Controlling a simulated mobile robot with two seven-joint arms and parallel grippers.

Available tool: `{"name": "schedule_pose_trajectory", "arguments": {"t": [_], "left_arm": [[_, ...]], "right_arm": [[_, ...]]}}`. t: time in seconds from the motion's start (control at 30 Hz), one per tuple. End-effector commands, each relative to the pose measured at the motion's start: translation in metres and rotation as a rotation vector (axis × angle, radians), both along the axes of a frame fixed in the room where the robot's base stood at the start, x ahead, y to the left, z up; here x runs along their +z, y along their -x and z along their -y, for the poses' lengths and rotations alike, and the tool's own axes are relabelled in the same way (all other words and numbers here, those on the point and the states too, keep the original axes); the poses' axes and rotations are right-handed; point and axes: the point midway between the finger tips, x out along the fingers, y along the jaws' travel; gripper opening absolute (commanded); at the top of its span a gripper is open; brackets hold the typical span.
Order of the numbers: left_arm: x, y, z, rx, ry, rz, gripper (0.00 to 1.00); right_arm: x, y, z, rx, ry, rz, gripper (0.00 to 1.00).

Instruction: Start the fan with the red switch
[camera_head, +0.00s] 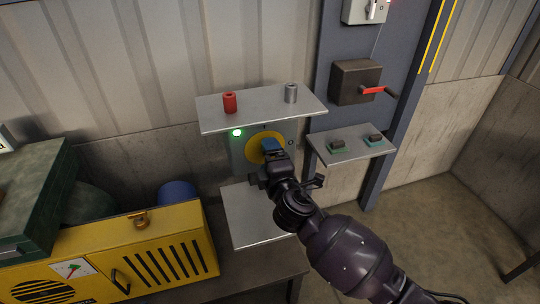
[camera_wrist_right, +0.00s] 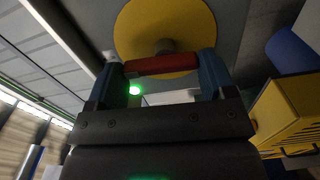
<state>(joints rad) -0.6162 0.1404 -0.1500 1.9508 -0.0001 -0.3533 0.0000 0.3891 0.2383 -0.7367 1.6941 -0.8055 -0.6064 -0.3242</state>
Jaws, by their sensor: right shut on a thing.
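The red switch handle (camera_wrist_right: 162,65) sits on a round yellow disc (camera_wrist_right: 140,22) in the right wrist view. My right gripper (camera_wrist_right: 170,74) is shut on this handle, with one blue finger at each end of it. In the head view, my right gripper (camera_head: 271,147) reaches the yellow disc (camera_head: 255,140) on a grey wall box and hides the handle. A green lamp (camera_head: 237,132) glows at the box's upper left; it also shows in the right wrist view (camera_wrist_right: 134,90). I cannot identify the fan. My left gripper is not in view.
A shelf (camera_head: 262,107) above the switch holds a red cylinder (camera_head: 229,103) and a grey cylinder (camera_head: 291,93). A lower plate (camera_head: 240,215) sits below. A side shelf (camera_head: 352,152) holds two small blocks. A yellow cabinet (camera_head: 160,250) stands at the left; a dark box with a red lever (camera_head: 373,90) hangs at the right.

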Motion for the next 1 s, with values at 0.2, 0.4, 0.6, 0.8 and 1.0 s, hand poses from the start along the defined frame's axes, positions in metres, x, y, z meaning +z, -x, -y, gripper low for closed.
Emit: {"name": "schedule_pose_trajectory", "arguments": {"t": [0.2,0.4,0.6,0.8,1.0], "left_arm": [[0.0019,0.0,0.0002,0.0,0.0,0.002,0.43],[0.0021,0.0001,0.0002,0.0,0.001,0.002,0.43],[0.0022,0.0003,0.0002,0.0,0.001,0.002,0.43],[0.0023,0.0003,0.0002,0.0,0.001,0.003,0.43],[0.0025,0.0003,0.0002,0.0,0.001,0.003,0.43]], "right_arm": [[0.0002,0.0004,-0.001,0.002,0.057,0.02,0.53],[0.0,0.0005,-0.0011,0.002,0.075,0.025,0.53],[-0.0001,0.0005,-0.0011,0.002,0.076,0.026,0.53],[-0.0001,0.0005,-0.0011,0.002,0.075,0.025,0.89],[-0.0002,0.0003,-0.0009,0.001,0.074,0.024,1.0]]}}
